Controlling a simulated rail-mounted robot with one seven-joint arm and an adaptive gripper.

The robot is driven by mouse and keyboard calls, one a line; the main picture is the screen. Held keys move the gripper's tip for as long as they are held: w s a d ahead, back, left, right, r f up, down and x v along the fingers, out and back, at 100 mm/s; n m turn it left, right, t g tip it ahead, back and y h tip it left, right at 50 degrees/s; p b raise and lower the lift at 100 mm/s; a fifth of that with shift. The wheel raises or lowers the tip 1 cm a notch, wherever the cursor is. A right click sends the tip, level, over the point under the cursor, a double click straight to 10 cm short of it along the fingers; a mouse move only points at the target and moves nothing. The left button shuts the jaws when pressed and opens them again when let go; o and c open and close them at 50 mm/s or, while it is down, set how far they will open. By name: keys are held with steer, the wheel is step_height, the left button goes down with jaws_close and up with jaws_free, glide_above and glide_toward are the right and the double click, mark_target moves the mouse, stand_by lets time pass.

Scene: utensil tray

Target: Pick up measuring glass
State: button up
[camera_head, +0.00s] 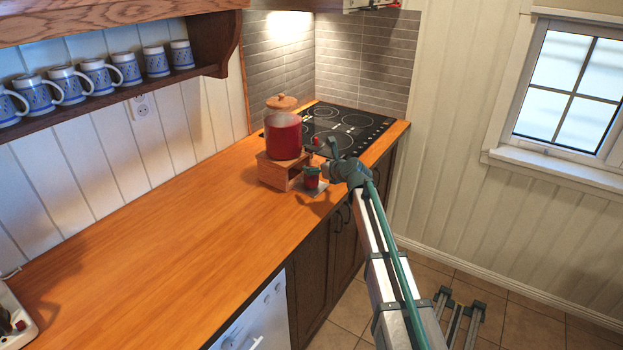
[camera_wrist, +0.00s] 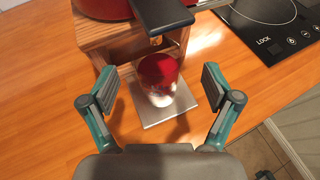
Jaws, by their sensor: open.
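The measuring glass (camera_wrist: 159,80) holds something red and stands upright on a small grey plate (camera_wrist: 160,118), below the front of a red dispenser; it also shows in the head view (camera_head: 311,179). My gripper (camera_wrist: 159,90) is open, with one finger on each side of the glass and clear space to both. The fingers do not touch it. In the head view my gripper (camera_head: 325,168) is at the counter's front edge by the dispenser, partly covering the view of the glass.
The red dispenser (camera_head: 282,136) with a wooden lid stands on a wooden stand (camera_head: 272,171) directly behind the glass. A dark tap part (camera_wrist: 162,14) overhangs it. A black cooktop (camera_head: 340,130) lies behind.

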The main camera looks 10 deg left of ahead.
mark_target(308, 165)
steer(key=p+x, duration=0.1)
steer(key=x, duration=0.3)
steer(key=shift+a+f, duration=0.2)
steer(key=c, duration=1.6)
jaws_close()
steer(key=shift+r, duration=0.15)
